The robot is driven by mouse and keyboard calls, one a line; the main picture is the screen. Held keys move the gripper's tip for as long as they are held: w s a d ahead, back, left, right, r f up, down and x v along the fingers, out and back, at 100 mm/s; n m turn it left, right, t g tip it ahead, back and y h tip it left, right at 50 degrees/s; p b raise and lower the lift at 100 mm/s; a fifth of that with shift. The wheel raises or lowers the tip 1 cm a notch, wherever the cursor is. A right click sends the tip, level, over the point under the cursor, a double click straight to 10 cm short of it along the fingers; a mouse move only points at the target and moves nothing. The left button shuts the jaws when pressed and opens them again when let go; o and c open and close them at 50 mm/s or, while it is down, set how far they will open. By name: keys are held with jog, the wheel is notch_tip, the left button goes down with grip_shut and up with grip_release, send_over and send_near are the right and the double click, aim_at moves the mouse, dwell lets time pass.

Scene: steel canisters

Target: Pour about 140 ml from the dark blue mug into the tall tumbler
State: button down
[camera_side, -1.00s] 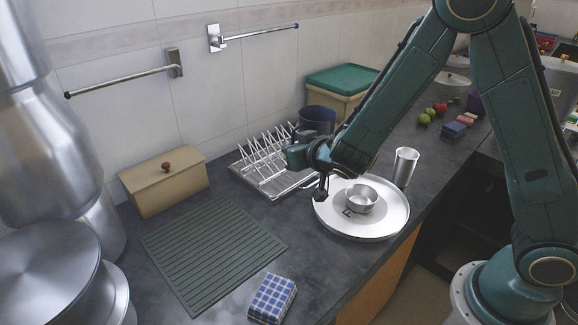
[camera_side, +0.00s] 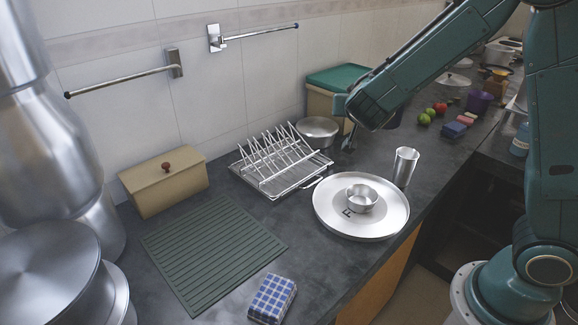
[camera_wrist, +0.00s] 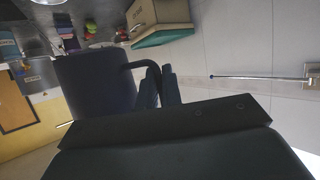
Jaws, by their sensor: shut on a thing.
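The dark blue mug (camera_wrist: 95,85) fills the left middle of the wrist view, its handle toward the right. My gripper (camera_wrist: 166,88) is shut on the mug at its handle. The mug's contents do not show. The tall steel tumbler (camera_side: 405,168) stands upright on the counter, to the right of a large round tray. The mug is apart from the tumbler, behind it toward the wall. The tumbler's inside cannot be made out.
The round tray (camera_side: 330,215) holds a small steel cup (camera_side: 361,199). A dish rack (camera_side: 280,165), a steel bowl (camera_side: 318,131) and a green-lidded box (camera_side: 338,78) stand near the wall. Fruit (camera_side: 424,119) and coloured blocks lie farther right. A green mat (camera_side: 213,252) and checked cloth (camera_side: 272,298) lie in front.

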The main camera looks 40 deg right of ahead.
jog(key=shift+s+d, duration=0.2)
jog(key=shift+d, duration=0.05)
notch_tip(320, 180, down, 18)
dwell(0.9)
jog(key=shift+d+r, duration=0.1)
jog(key=shift+r, duration=0.1)
jog(key=s+d+r+m+y+p, duration=0.1)
jog(key=d+r+m+y+p, duration=0.1)
jog(key=d+r+m+y, duration=0.3)
jog(key=d+r+y, duration=0.1)
jog(key=y, duration=0.1)
jog(key=shift+r+y, duration=0.3)
dwell(1.4)
jog(key=shift+s+d+r+m+g+y+p, duration=0.15)
jog(key=shift+d+r+m+y+p, duration=0.35)
jog(key=shift+p, duration=0.9)
jog(key=shift+s+d+r+m+g+y+p, duration=0.2)
jog(key=shift+r+y+p, duration=0.4)
jog(key=shift+p, duration=0.8)
dwell(0.7)
